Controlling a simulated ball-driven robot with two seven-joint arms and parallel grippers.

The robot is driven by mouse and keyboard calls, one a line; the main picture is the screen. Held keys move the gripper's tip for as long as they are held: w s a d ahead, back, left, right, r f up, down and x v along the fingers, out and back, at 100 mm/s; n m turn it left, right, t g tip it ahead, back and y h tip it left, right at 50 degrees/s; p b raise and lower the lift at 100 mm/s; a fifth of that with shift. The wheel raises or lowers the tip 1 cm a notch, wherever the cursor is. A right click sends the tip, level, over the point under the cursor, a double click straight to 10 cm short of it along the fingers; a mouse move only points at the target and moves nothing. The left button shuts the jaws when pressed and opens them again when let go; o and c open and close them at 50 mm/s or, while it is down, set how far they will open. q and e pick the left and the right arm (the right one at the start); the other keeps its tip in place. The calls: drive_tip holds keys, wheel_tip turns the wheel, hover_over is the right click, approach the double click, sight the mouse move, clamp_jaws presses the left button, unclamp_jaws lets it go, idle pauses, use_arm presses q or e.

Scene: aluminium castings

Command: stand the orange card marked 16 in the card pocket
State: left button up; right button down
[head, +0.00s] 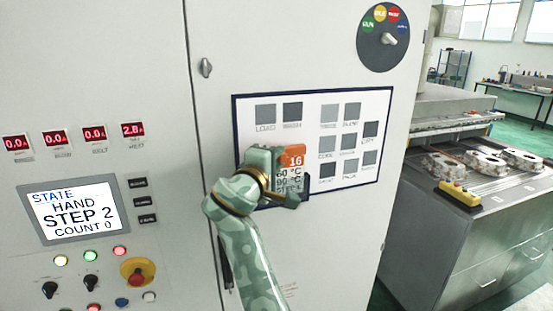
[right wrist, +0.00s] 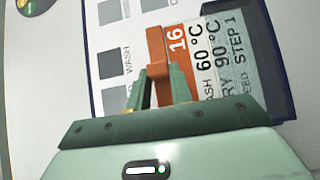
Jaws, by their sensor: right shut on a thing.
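The orange card marked 16 (head: 294,158) is upright against the white board on the cabinet door. Its orange top band (right wrist: 178,42) and pale lower part with printed text show in the right wrist view. My right gripper (head: 284,173) is shut on the card at its orange band; its fingers (right wrist: 160,88) also show in the right wrist view. The dark-edged card pocket (right wrist: 268,60) is at the card's lower end, and its edge shows in the head view (head: 305,187). The card's lower part overlaps the pocket; I cannot tell how deep it sits. My left gripper is out of view.
The white board (head: 308,112) carries several grey squares with labels. A rotary dial (head: 390,39) is above it. A control screen (head: 76,210) and buttons are at left. At right, castings (head: 446,166) and a yellow pendant (head: 459,195) lie on a metal bench.

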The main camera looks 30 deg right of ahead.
drive_tip(key=shift+f+b, duration=0.55)
drive_tip(key=shift+f, duration=0.3)
drive_tip(key=c, duration=1.2)
unclamp_jaws()
drive_tip(key=shift+o, duration=0.2)
